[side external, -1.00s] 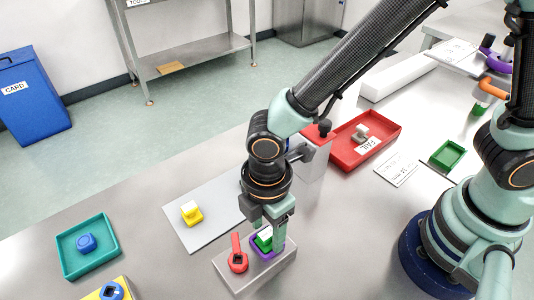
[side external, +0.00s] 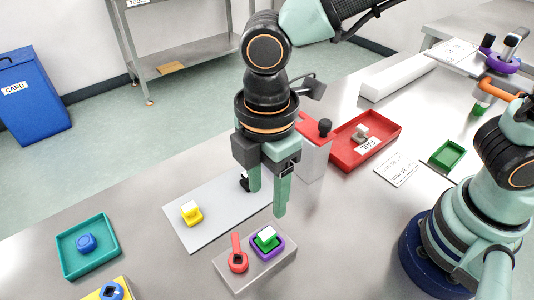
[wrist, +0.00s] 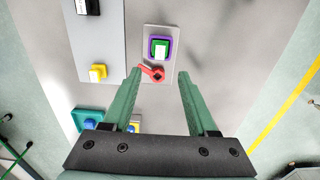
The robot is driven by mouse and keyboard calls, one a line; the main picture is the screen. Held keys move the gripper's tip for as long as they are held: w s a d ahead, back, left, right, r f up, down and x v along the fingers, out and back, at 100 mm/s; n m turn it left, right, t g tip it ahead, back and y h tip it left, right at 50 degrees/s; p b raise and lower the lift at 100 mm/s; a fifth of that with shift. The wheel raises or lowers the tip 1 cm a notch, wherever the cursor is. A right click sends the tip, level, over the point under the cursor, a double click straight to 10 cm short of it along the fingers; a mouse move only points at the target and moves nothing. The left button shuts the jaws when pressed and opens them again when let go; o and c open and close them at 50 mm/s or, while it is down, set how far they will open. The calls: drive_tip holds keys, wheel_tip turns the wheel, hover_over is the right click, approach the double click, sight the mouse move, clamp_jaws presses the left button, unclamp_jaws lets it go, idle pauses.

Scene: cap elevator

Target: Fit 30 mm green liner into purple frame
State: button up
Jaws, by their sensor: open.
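The purple frame (side external: 281,249) sits on a grey block (side external: 262,272) on the metal table. The green liner (side external: 261,243) with its white top (side external: 267,233) is inside the purple frame. My gripper (side external: 267,203) is open and empty, raised above the block. Its two fingers also show spread apart in the wrist view (wrist: 158,73).
A red ring with a handle (side external: 238,262) lies beside the frame on the same block. A yellow piece (side external: 192,214) is on a grey mat (side external: 180,236). A teal tray (side external: 67,266) holds a blue piece. A red FAIL tray (side external: 385,122) stands behind.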

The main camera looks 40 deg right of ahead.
drive_tip(key=w+d+r+m+t, duration=0.1)
drive_tip(key=d+r+m+t, duration=0.1)
drive_tip(key=d+m, duration=0.4)
drive_tip(key=w+d+r+m+t, duration=0.1)
drive_tip(key=w+d+r+m, duration=0.1)
drive_tip(key=d+m, duration=0.4)
drive_tip(key=w+d+r+m+t, duration=0.2)
drive_tip(key=d+r+m, duration=0.2)
drive_tip(key=d, duration=1)
drive_tip(key=shift+m+t, duration=0.3)
drive_tip(key=shift+m, duration=0.7)
